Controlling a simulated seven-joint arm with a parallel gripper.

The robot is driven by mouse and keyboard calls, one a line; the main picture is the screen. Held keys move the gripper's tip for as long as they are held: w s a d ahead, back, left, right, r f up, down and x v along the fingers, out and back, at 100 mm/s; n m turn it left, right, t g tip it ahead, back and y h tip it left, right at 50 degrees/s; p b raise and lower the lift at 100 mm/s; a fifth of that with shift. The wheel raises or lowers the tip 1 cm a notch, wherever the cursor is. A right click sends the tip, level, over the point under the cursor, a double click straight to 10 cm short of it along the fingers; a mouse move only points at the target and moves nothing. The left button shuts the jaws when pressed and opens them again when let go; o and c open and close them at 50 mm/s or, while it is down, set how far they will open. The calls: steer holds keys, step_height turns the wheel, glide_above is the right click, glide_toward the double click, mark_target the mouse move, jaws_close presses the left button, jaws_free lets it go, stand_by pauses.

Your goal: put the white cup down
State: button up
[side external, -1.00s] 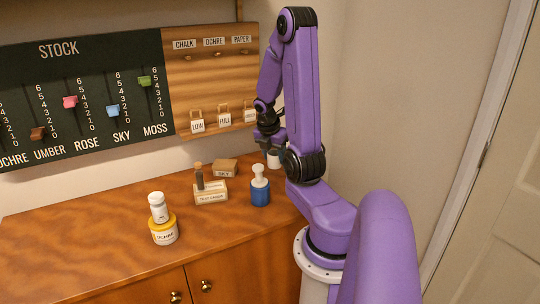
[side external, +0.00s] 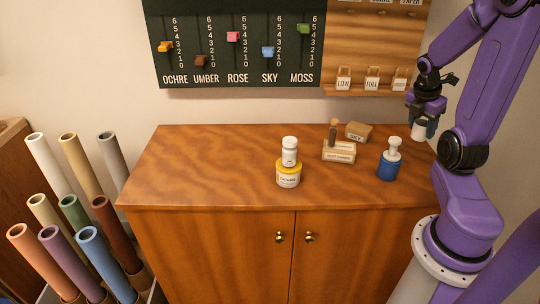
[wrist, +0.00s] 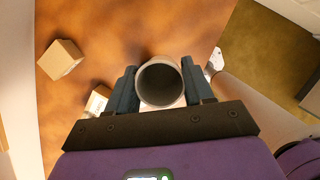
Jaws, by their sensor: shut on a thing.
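The white cup (side external: 420,131) is held in my gripper (side external: 425,113) over the back right part of the wooden cabinet top (side external: 220,170). In the wrist view my gripper (wrist: 161,88) has one dark finger on each side of the cup (wrist: 162,82), and I look into its open round mouth. The cup looks roughly upright. Its underside is hidden in the wrist view, and I cannot tell how far it is above the top.
A blue jar with a white knob (side external: 389,165) stands in front of the cup. A white bottle (side external: 289,150) stands on a yellow-banded jar (side external: 288,177). The cabinet top's left half is clear.

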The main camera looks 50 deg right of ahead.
step_height(320, 180, up, 3)
steer(key=shift+f, duration=0.15)
steer(key=w+a+r+n+t, duration=0.1)
steer(key=w+a+n, duration=0.1)
steer(key=w, duration=0.9)
steer(key=w+a+r+n, duration=0.1)
steer(key=w+a+n, duration=0.15)
steer(key=w, duration=0.75)
steer(key=w+a+f+n+t, duration=0.1)
steer(key=w+a+f+n, duration=0.2)
steer(key=w+a, duration=1.7)
steer(key=f, duration=1.3)
steer(key=shift+s+d, duration=0.35)
steer(key=shift+d, duration=0.05)
steer(key=shift+f, duration=2.05)
steer(key=shift+f, duration=0.1)
